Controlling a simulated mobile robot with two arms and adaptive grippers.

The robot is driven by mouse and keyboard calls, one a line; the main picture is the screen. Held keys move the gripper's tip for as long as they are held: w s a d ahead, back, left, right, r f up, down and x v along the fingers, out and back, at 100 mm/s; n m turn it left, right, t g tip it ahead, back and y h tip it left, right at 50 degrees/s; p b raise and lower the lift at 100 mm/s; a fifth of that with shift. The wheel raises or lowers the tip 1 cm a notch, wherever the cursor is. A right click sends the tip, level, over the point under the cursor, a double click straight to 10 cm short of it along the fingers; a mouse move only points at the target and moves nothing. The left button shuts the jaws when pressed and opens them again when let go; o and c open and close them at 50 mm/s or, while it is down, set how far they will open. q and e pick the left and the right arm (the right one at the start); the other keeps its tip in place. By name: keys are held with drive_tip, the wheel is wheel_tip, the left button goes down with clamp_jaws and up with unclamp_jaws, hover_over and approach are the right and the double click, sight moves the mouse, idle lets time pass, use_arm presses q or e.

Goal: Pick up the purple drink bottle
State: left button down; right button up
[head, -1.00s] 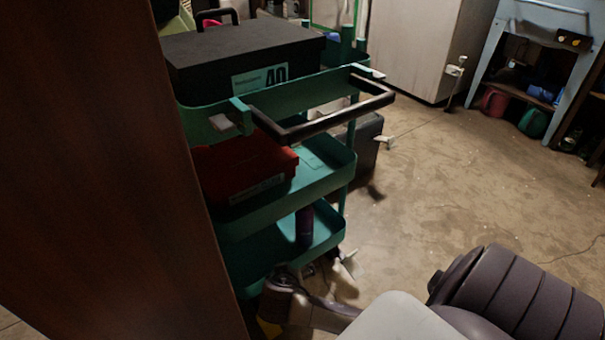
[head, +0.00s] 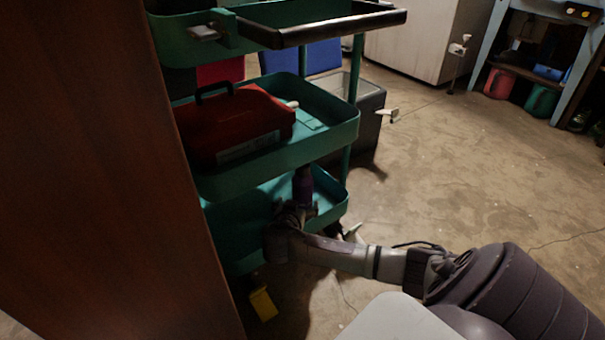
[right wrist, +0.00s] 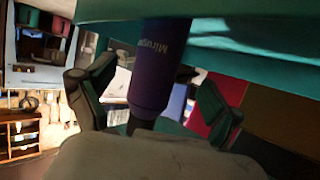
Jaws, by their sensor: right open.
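The purple drink bottle (head: 304,187) stands on the bottom shelf of the teal cart (head: 268,160), near its right end. My right gripper (head: 296,208) is at that shelf, right by the bottle. In the right wrist view the bottle (right wrist: 160,65), with pale lettering, lies between the two spread fingers of the gripper (right wrist: 155,95). There is a gap on each side, so the gripper is open around it. The gripper hides the bottle's lower part in the head view. My left gripper is not in view.
A red toolbox (head: 235,125) sits on the middle shelf above the bottle. A brown wooden panel (head: 90,170) rises close on the left. A dark box (head: 365,115) stands behind the cart. The floor (head: 440,170) to the right is clear.

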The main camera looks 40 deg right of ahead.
sight(300, 197)
drive_tip(key=shift+w+d+f, duration=0.15)
drive_tip(key=shift+d, duration=0.1)
drive_tip(key=b+x, duration=0.4)
drive_tip(key=shift+d, duration=0.15)
drive_tip(key=shift+w+d, duration=0.2)
drive_tip(key=shift+d, duration=0.05)
drive_tip(key=shift+r, duration=0.25)
drive_tip(key=c, duration=1.6)
clamp_jaws()
drive_tip(key=shift+r, duration=0.1)
drive_tip(key=shift+w+r, duration=0.1)
